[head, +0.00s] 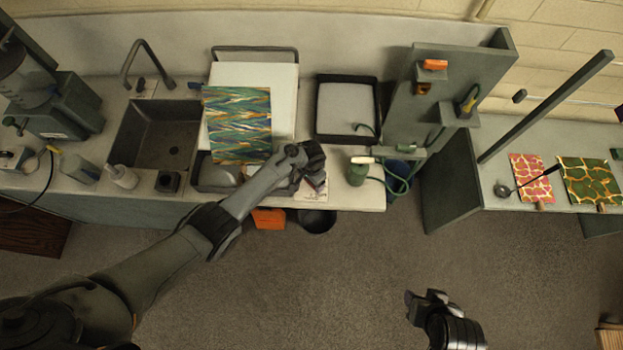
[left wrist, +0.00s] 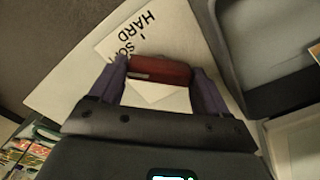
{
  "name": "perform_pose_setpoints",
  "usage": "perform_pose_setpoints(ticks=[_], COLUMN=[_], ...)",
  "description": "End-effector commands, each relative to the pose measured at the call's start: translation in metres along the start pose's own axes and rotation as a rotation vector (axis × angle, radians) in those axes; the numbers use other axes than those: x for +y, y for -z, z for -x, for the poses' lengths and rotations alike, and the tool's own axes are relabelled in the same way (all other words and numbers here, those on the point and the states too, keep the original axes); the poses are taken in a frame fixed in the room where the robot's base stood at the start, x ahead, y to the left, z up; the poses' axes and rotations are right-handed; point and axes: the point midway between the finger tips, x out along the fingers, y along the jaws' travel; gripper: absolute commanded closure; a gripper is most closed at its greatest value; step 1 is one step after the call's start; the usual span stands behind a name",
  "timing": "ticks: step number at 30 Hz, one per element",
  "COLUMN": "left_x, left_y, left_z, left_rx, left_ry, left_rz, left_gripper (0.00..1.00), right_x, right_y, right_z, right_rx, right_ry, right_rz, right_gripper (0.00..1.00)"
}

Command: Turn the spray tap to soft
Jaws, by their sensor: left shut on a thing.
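In the left wrist view the red tap handle (left wrist: 160,69) lies crosswise between the purple fingertips of my left gripper (left wrist: 157,72), which is shut on it. In the head view my left gripper (head: 314,158) is over the counter's front edge, right of the patterned sheet, and hides the handle. My right gripper (head: 427,298) is over the floor, away from the counter; its jaws are unclear.
A marbled sheet (head: 238,124) leans over a white board (head: 279,78) left of my left gripper. A sink (head: 136,143) is farther left. A dark-rimmed tray (head: 376,97) stands behind, and a green bottle (head: 357,172) with a hose stands to the right. The floor in front is open.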

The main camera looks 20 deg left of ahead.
Motion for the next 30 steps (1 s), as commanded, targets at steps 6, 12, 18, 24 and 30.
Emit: perform_pose_setpoints(ticks=[6,12,18,24,30], left_x=[0.0,0.0,0.0,0.0,0.0], left_y=[0.0,0.0,0.0,0.0,0.001], left_z=[0.0,0.0,0.0,0.0,0.011], left_rx=[-0.001,-0.001,-0.001,0.0,0.001], left_ry=[0.0,0.0,0.0,0.0,-0.001], left_rz=[-0.016,-0.016,-0.015,-0.015,-0.015], left_gripper=[0.54,0.54,0.13,0.13,0.13], right_x=[-0.001,-0.002,-0.002,-0.002,0.0], right_y=[0.001,0.001,0.001,0.001,0.002], right_z=[0.0,0.0,0.0,0.001,0.005], right_rx=[0.001,0.002,0.002,0.002,0.001], right_ry=[0.004,0.006,0.007,0.006,0.002], right_rz=[-0.005,-0.008,-0.008,-0.008,-0.003], right_gripper=[0.5,0.5,0.5,0.5,0.5])
